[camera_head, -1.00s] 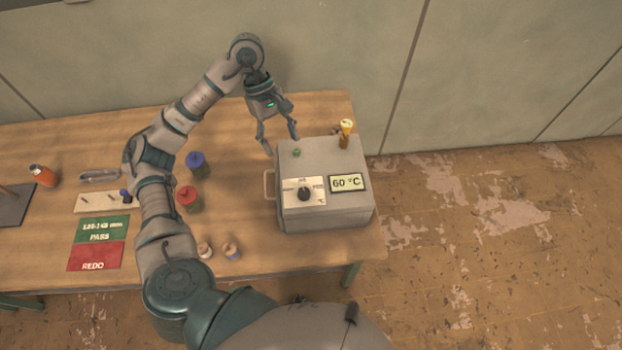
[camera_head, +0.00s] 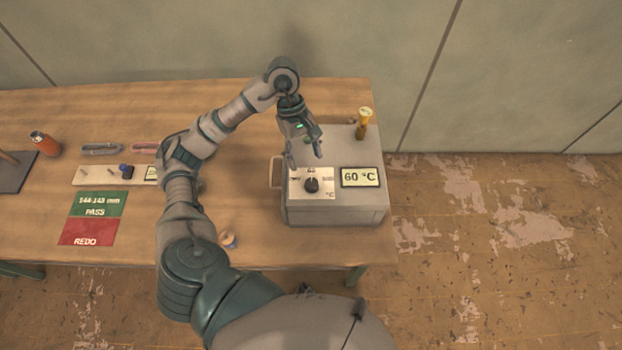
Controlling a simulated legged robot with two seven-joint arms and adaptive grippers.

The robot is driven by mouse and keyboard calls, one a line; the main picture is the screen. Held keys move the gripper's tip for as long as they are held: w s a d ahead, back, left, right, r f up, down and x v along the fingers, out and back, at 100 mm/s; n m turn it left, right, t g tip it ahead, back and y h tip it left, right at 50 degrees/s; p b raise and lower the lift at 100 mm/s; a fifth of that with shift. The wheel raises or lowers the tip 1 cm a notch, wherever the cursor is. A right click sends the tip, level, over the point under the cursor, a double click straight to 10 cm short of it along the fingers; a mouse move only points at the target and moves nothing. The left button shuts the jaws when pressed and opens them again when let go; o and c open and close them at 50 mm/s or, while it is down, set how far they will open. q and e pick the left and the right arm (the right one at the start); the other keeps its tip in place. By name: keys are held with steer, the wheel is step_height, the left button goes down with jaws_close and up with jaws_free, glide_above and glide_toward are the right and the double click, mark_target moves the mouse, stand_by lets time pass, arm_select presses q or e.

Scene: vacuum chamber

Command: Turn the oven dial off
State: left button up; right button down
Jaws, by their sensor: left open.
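The oven (camera_head: 335,215) is a grey box at the right end of the table. Its top carries a black dial (camera_head: 311,186) on a white plate, with a display (camera_head: 360,177) reading 60 °C beside it. The dial's pointer is too small to read surely. My left gripper (camera_head: 306,162) is open, fingers pointing down, just behind the dial plate and over the oven's top. It appears apart from the dial, with nothing between its fingers. My right gripper is not in view.
A yellow-topped item (camera_head: 363,122) stands at the oven's back right. A handle (camera_head: 275,173) juts from its left side.

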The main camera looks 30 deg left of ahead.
mark_target(311, 182)
arm_select(q)
steer(key=x, duration=0.8)
steer(key=shift+f, duration=0.15)
steer(key=c, duration=1.2)
